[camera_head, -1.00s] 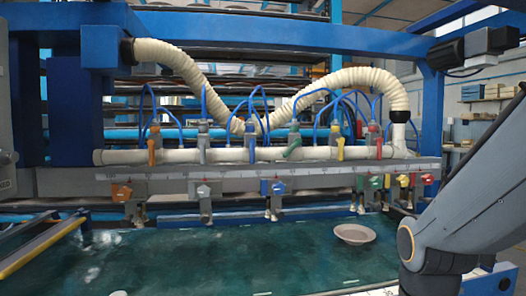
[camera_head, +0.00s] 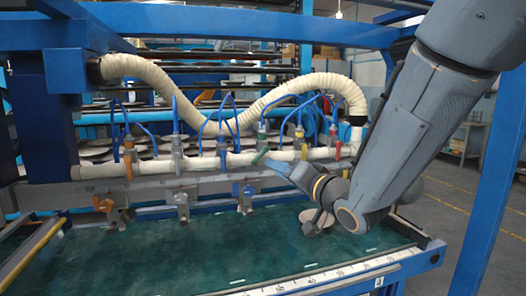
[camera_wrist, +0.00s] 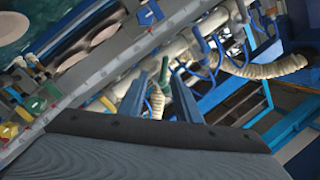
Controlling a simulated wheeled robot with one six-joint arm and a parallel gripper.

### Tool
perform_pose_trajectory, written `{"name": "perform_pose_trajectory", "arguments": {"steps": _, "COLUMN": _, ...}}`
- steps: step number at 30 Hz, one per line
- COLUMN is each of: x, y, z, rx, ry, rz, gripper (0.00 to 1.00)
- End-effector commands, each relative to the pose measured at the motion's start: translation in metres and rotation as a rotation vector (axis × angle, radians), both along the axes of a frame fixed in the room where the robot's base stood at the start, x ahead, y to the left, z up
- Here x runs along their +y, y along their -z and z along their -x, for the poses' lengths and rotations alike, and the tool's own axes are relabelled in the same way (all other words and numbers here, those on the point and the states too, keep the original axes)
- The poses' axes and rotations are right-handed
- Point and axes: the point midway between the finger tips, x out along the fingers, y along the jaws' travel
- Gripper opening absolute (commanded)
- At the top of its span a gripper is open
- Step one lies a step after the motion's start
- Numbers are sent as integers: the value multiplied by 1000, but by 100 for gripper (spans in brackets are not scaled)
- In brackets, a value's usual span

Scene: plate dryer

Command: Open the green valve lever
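The green valve lever (camera_head: 260,156) is in the upper row on the cream pipe in the head view, slanting down to the left from its grey valve body. My gripper (camera_head: 274,165) reaches in from the right, with its fingertips close to the lever; I cannot tell whether they touch it. My arm hides part of the valve row's right end.
The cream pipe (camera_head: 205,162) carries other levers: orange (camera_head: 128,146), blue (camera_head: 222,157), yellow (camera_head: 299,132) and red (camera_head: 337,150). Blue hoses rise close behind. A grey rail (camera_head: 100,187) with a lower valve row runs below.

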Motion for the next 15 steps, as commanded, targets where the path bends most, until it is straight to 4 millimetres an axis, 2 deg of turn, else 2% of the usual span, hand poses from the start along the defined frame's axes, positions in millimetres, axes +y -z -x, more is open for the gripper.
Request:
{"name": "perform_pose_trajectory", "arguments": {"steps": 5, "x": 10, "y": -8, "z": -8, "rx": -14, "ry": -20, "rz": -25, "gripper": 30}}
{"name": "perform_pose_trajectory", "arguments": {"steps": 15, "x": 36, "y": -7, "z": -50, "rx": -14, "ry": -18, "rz": -24, "gripper": 30}}
